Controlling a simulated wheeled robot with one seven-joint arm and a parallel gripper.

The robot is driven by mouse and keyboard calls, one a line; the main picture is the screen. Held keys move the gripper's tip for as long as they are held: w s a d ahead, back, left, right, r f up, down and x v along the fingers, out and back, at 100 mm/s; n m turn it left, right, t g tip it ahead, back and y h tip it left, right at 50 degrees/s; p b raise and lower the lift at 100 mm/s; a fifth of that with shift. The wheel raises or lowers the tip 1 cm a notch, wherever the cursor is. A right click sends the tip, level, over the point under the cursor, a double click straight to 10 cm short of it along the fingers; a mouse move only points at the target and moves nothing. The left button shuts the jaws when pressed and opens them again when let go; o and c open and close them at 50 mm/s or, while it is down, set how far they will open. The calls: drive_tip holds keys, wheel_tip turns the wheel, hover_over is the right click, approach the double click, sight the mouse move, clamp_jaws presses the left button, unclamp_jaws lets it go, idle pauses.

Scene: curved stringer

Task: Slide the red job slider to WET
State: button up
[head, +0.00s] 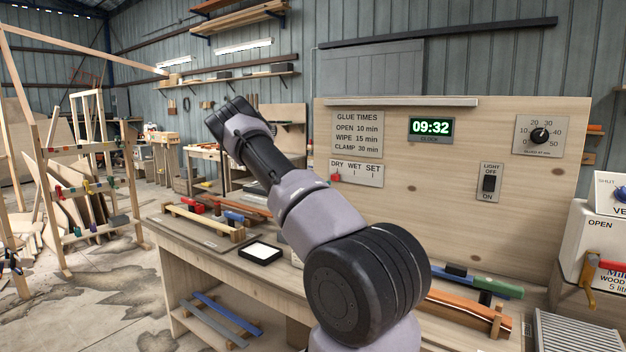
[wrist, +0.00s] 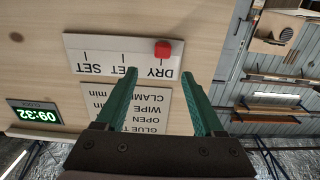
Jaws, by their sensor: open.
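The red job slider (head: 336,178) sits at the DRY end of the white DRY / WET / SET plate (head: 362,174) on the wooden panel. In the wrist view, which is upside down, the red slider (wrist: 162,49) is at the DRY mark on the plate (wrist: 85,47). WET is the middle mark and SET the far one. My gripper (wrist: 163,97) is open, its two green fingers apart and empty, with the slider beyond the gap between the fingertips. I cannot tell the exact distance. In the head view my arm (head: 290,185) reaches up in front of the bench, and the fingers are hidden.
The glue times sign (head: 357,132) is above the plate. A clock (head: 431,128), a light switch (head: 489,182) and a dial (head: 540,135) are also on the panel. Clamps and a black tray (head: 261,252) lie on the bench below.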

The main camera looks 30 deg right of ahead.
sight(333, 177)
drive_tip(key=x, duration=1)
drive_tip(key=shift+w+d, duration=0.15)
drive_tip(key=shift+w, duration=0.25)
clamp_jaws()
idle(1.0)
